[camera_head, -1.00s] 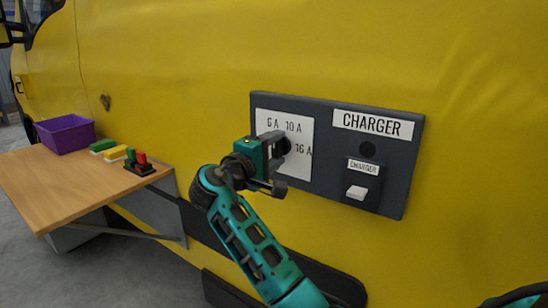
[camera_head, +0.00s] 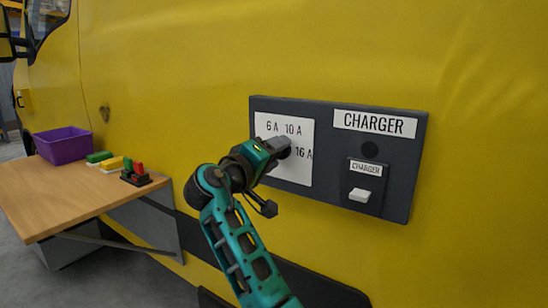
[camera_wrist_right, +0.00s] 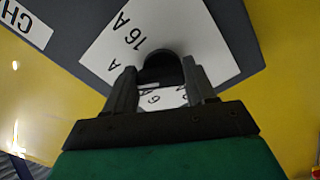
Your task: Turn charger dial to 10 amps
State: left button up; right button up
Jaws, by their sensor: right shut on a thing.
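The charger panel (camera_head: 398,185) is a dark plate on the yellow vehicle side. Its white dial card (camera_head: 292,176) reads 6 A, 10 A and 16 A. The dark dial knob (camera_head: 284,150) is mostly hidden by my right gripper (camera_head: 279,147) in the head view. In the right wrist view, the round dark knob (camera_wrist_right: 162,66) sits between the two fingers of my right gripper (camera_wrist_right: 164,90), which is shut on it. The knob's pointer cannot be made out, so its setting cannot be told. My left gripper is not in view.
A white rocker switch (camera_head: 360,195) sits under a small CHARGER label right of the dial. A wooden table (camera_head: 85,205) at left holds a purple bin (camera_head: 63,146), green and yellow blocks and a black holder with red and green pieces.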

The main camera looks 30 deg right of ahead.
dwell(0.3)
jog(key=o, duration=1)
jog(key=shift+o, duration=0.2)
jog(key=v, duration=1.3)
